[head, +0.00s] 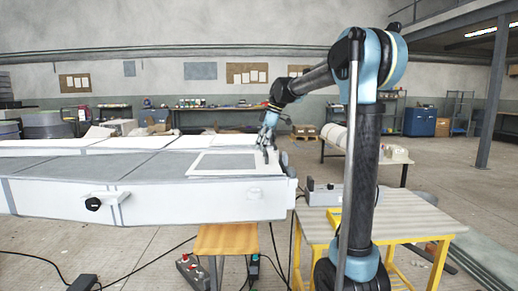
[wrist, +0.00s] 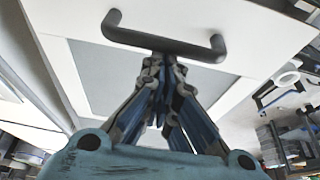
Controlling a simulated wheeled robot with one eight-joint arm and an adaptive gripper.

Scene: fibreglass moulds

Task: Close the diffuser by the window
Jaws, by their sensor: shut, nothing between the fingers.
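A white framed panel with a grey inset (head: 238,163) lies nearly flat on top of the long white mould body (head: 160,205). I take this panel for the diffuser, though I cannot be sure; no window in a wall shows. In the wrist view, the white frame (wrist: 225,95) and grey inset (wrist: 100,75) fill the upper part, with a dark bar handle (wrist: 165,40) on it. My gripper (head: 267,148) is over the panel's right end. Its fingers (wrist: 166,62) are shut and empty, their tips close under the handle's bar; I cannot tell whether they touch.
A yellow-framed table (head: 405,222) with a grey device (head: 325,195) stands at right. A wooden stool (head: 227,238) and cables are in front. Workbenches line the back wall.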

